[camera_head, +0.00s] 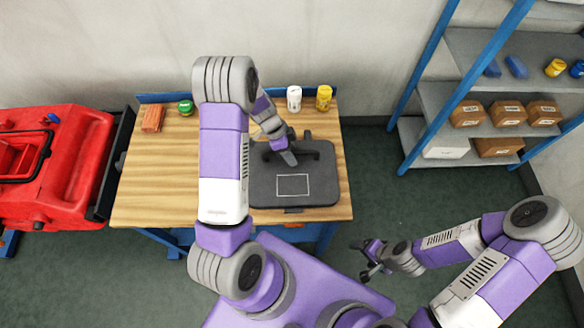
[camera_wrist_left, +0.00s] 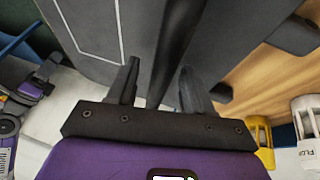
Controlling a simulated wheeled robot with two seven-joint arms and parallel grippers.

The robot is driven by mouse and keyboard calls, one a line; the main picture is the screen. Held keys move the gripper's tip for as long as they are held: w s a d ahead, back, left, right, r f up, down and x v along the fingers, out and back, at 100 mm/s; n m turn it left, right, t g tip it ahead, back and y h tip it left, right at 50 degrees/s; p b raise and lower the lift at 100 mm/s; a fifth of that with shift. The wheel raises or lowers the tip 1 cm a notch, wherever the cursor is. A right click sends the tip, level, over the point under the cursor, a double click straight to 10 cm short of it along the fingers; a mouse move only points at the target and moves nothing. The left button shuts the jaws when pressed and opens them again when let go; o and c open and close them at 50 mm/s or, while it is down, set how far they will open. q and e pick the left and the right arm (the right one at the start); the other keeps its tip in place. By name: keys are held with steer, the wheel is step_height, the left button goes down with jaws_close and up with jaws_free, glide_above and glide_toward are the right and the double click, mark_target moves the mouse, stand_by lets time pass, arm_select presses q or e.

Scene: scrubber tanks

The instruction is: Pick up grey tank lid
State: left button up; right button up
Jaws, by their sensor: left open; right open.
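The grey tank lid (camera_head: 322,190) lies flat on the wooden table, with a white rectangle outlined on its top and a dark raised bar near its far side. My left gripper (camera_head: 288,156) is over the far part of the lid, pointing down at the bar. In the left wrist view, the open fingers (camera_wrist_left: 158,82) stand on either side of the dark bar (camera_wrist_left: 178,45); I cannot tell whether they touch it. The lid's surface (camera_wrist_left: 138,22) fills the upper part of that view. My right gripper (camera_head: 370,258) is open and empty, off the table's front right.
A red machine (camera_head: 75,165) stands left. Shelves (camera_head: 440,95) with boxes stand right. The table's left part is clear.

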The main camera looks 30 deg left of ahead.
arm_select(q)
steer(key=shift+d+f, duration=0.1)
steer(key=shift+f, duration=0.15)
stand_by(0.4)
jaws_close()
